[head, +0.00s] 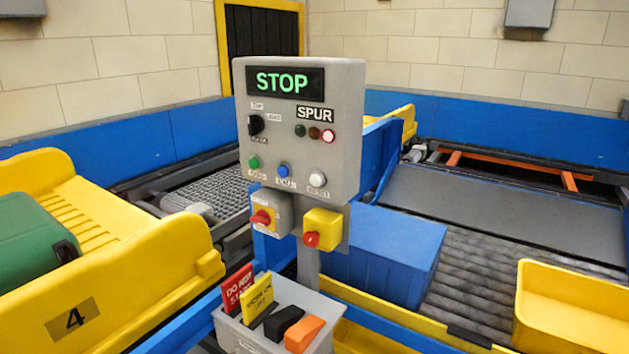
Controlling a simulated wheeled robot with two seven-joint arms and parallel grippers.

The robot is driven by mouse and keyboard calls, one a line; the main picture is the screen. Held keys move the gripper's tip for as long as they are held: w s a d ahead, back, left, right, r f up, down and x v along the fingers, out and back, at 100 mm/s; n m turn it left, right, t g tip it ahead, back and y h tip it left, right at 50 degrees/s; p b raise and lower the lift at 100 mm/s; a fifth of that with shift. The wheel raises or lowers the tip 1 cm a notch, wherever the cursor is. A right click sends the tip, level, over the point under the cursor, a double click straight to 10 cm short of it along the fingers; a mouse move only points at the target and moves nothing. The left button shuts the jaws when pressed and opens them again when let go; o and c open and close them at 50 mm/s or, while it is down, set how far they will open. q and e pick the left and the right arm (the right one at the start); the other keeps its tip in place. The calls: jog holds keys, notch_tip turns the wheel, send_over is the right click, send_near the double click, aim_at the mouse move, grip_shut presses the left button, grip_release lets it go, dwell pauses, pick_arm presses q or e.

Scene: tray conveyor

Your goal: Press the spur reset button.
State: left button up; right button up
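The grey control box (300,130) stands on a post in the middle of the head view, its face toward me. Its display (284,82) reads STOP in green. The SPUR label (315,115) sits above three small lamps, and the right one (328,136) glows whitish with a red rim. Along the bottom are a green button (254,162), a blue button (284,169) and a white button (317,177) at the right, with a label under it that looks like RESET. A black selector knob (256,124) is at the left. Neither gripper is in view.
Below the box hang two red-handled switches, one on a grey housing (283,213) and one on yellow (326,225). A grey bin (225,325) holds tags and handsets. A yellow tray (110,260) with a green case (32,240) is left; a yellow tray (570,290) is right.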

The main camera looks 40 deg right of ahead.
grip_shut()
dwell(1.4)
